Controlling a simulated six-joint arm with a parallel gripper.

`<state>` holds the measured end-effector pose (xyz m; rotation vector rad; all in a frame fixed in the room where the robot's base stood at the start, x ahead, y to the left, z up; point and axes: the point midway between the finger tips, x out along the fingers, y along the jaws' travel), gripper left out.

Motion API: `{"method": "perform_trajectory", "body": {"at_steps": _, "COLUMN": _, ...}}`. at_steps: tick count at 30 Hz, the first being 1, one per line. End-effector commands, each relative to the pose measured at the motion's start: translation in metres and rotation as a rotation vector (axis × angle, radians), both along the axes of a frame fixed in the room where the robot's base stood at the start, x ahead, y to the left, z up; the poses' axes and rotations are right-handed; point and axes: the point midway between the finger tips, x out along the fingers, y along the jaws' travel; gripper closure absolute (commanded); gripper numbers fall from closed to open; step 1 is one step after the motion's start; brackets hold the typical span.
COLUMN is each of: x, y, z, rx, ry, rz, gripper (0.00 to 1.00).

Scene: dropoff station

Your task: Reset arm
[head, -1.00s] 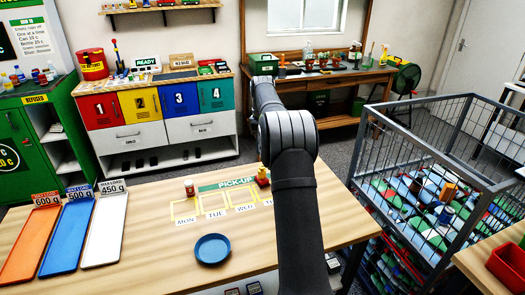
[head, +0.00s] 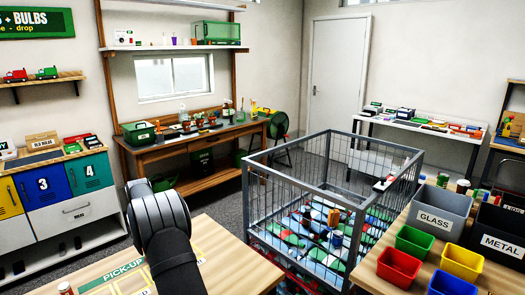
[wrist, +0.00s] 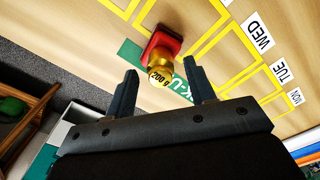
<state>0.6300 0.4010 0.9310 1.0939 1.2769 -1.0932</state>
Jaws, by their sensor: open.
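My gripper (wrist: 160,70) is open, its two dark fingers apart with nothing held between them. A brass weight marked 200 g (wrist: 161,70) stands on a red base (wrist: 166,42) on the wooden pick-up table (wrist: 200,12). It shows just beyond and between the fingertips in the wrist view, apart from them as far as I can tell. In the head view my arm crosses the lower left, and the gripper and weight are hidden.
A wire cage (head: 345,183) full of bottles and cans stands right of the pick-up table (head: 222,258). A sorting table (head: 360,275) with grey bins and coloured trays is at right. Drawers (head: 62,212) and a workbench (head: 190,145) stand behind, with grey floor between.

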Motion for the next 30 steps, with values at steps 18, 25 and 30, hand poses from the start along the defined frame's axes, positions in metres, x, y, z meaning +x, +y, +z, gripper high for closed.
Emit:
{"method": "perform_trajectory", "body": {"at_steps": 18, "x": 0.0, "y": 0.0, "z": 0.02, "rx": 0.001, "ry": 0.0, "rz": 0.001, "gripper": 0.5}}
{"method": "perform_trajectory", "body": {"at_steps": 25, "x": 0.0, "y": 0.0, "z": 0.02, "rx": 0.0, "ry": 0.001, "rz": 0.001, "gripper": 0.5}}
{"method": "perform_trajectory", "body": {"at_steps": 30, "x": 0.0, "y": 0.0, "z": 0.008, "rx": -0.001, "ry": 0.003, "rz": 0.0, "gripper": 0.5}}
